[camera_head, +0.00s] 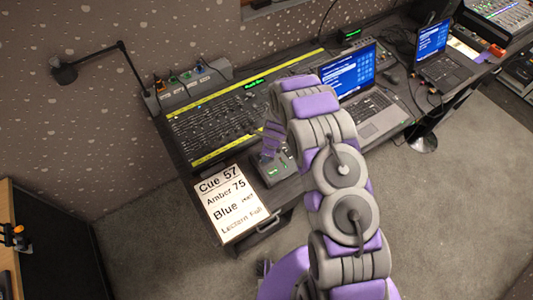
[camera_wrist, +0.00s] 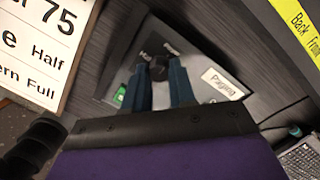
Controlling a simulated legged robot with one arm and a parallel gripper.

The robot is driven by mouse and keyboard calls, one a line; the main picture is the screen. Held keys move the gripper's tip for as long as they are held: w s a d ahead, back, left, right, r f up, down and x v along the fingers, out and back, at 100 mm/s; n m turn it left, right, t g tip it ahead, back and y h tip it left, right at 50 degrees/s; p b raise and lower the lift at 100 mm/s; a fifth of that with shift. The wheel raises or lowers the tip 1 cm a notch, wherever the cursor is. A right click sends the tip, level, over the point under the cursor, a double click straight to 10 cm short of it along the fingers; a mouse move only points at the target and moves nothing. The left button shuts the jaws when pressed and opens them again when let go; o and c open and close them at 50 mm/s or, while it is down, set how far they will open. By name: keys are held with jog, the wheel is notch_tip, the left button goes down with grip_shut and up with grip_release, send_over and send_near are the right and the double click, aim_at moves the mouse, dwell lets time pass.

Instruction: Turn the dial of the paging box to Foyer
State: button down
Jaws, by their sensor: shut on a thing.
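The paging box (camera_head: 271,174) is a small grey box on the desk, between the fader console and the cue sheet. In the wrist view its grey face (camera_wrist: 200,66) shows, with a white "Paging" label (camera_wrist: 222,83) and a green patch at its left. The dark dial (camera_wrist: 158,68) is on this face, between the fingertips of my gripper (camera_wrist: 159,75). My gripper is shut on the dial from above. Words around the dial are partly covered by the fingers.
A cue sheet (camera_head: 232,203) lies left of the box. The fader console (camera_head: 225,115) with yellow strips is behind it. A laptop (camera_head: 349,72) stands at the right, with another laptop (camera_head: 433,40) further right. A desk lamp (camera_head: 120,50) stands at the back left.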

aim_at(273, 161)
jog(key=shift+w+r, duration=0.1)
jog(key=c, duration=0.9)
grip_release()
jog(key=shift+a, duration=0.15)
jog(key=shift+c, duration=0.2)
notch_tip(273, 161, up, 17)
jog(key=s+d, duration=0.1)
jog(key=d, duration=0.2)
jog(key=shift+p, duration=0.45)
jog(key=shift+s, duration=0.1)
